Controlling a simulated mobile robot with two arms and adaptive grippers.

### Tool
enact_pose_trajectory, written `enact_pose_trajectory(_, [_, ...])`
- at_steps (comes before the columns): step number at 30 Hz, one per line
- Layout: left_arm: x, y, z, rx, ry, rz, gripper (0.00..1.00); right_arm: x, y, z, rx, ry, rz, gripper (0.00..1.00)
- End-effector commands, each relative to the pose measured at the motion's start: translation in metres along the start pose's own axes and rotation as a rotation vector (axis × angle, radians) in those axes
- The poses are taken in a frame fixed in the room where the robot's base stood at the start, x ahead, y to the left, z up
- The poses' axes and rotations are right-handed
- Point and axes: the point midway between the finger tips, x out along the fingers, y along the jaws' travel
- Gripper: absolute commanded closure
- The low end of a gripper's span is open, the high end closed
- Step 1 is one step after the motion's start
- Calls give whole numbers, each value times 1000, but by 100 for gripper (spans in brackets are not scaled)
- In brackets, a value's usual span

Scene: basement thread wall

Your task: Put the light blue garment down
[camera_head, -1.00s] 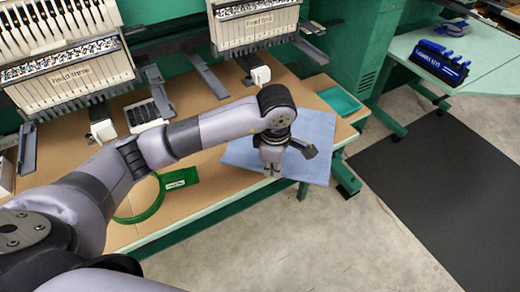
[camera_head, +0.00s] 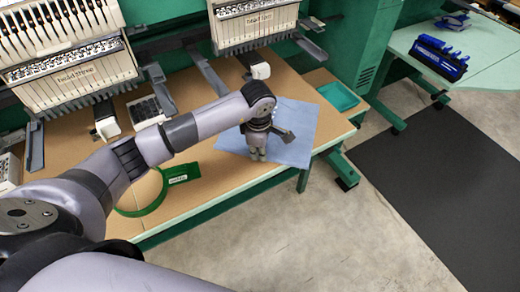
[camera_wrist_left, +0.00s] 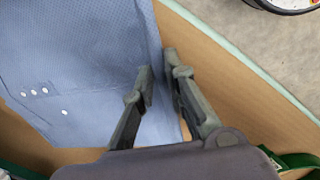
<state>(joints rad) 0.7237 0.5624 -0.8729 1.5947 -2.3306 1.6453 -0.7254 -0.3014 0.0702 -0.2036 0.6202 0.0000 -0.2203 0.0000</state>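The light blue garment (camera_head: 293,125) is spread flat at the front right of the tan table. Its front corner reaches past the table's front edge. My left gripper (camera_head: 256,157) points down at its near left part. In the left wrist view the garment (camera_wrist_left: 80,60) fills the upper left and shows several small white buttons. There the fingers of my left gripper (camera_wrist_left: 158,72) stand close together with a narrow gap, and the garment's edge runs between them. The exact contact at the fingertips is hard to see. My right gripper is not in view.
The tan table (camera_head: 215,185) holds a green hoop (camera_head: 150,205) left of the garment. Embroidery machine heads (camera_head: 255,22) stand behind. A teal tray (camera_head: 338,95) lies right of the garment. A side table (camera_head: 495,70) carries a blue rack (camera_head: 438,58). A dark mat covers the floor.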

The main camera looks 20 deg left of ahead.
Motion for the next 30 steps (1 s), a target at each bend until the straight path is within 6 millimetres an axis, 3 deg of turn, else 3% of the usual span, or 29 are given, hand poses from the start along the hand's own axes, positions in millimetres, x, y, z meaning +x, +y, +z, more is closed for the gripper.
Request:
enact_pose_trajectory(7, [0, 0, 0, 0, 0, 0, 69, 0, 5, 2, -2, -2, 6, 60])
enact_pose_trajectory(17, [-3, 1, 0, -1, 0, 2, 69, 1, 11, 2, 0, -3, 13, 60])
enact_pose_trajectory(23, [-30, 2, 0, 1, -1, 6, 69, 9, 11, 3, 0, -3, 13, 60])
enact_pose_trajectory(30, [-82, 2, 0, 0, -1, 7, 69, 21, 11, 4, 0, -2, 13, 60])
